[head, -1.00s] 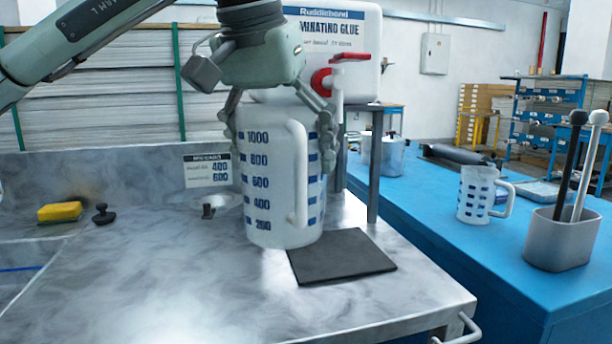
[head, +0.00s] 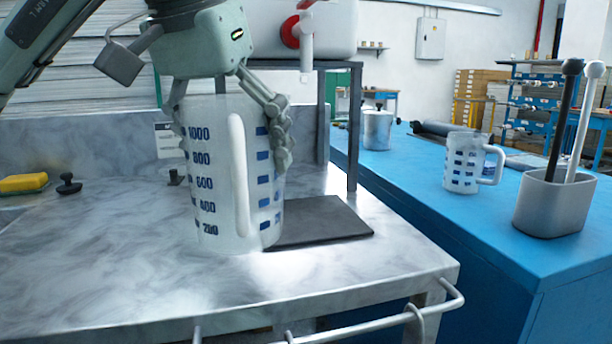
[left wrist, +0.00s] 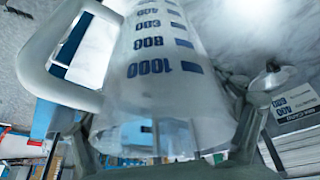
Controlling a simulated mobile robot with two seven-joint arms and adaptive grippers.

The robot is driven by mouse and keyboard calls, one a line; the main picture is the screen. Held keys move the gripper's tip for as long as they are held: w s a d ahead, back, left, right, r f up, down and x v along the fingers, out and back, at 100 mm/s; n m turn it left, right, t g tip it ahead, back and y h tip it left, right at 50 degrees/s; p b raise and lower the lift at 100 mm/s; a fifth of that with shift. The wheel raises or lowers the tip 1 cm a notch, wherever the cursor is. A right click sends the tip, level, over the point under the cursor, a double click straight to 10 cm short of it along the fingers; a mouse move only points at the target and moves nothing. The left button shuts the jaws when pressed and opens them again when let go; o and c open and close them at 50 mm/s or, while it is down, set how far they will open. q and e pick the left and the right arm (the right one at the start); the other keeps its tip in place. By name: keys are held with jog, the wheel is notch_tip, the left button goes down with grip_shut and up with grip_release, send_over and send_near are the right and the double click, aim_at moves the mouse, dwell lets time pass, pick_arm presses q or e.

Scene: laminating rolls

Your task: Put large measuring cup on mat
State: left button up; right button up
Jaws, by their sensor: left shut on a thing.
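The large measuring cup (head: 218,215) is translucent white with blue marks up to 1000 and a handle facing my head camera. My left gripper (head: 229,128) is shut on its upper part from above, one finger on each side, and the cup hangs upright. The black mat (head: 325,222) lies flat on the marbled table, and the cup's lower right covers its left end in the head view. I cannot tell how far the cup's base is above the table. In the left wrist view the cup (left wrist: 155,95) fills the middle, handle at left. My right gripper is not in view.
A metal stand (head: 354,130) carries the glue container (head: 335,30) behind the mat. The blue table (head: 440,215) at right holds a smaller measuring cup (head: 462,165), a metal pot (head: 377,130) and a grey holder (head: 553,205) with two rods. A yellow sponge (head: 24,183) lies at left.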

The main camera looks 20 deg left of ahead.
pick_arm(q)
jog(key=w+d+f, duration=0.1)
jog(key=w+f, duration=0.2)
jog(key=w, duration=1)
jog(key=shift+w+f+p, duration=0.2)
jog(key=shift+w+p, duration=0.1)
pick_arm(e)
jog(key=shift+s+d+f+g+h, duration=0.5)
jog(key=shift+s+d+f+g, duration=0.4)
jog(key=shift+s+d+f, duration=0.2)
pick_arm(q)
jog(key=shift+f, duration=0.1)
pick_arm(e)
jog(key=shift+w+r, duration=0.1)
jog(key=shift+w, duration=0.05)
pick_arm(q)
jog(key=o, duration=1.4)
jog(key=shift+o, duration=0.2)
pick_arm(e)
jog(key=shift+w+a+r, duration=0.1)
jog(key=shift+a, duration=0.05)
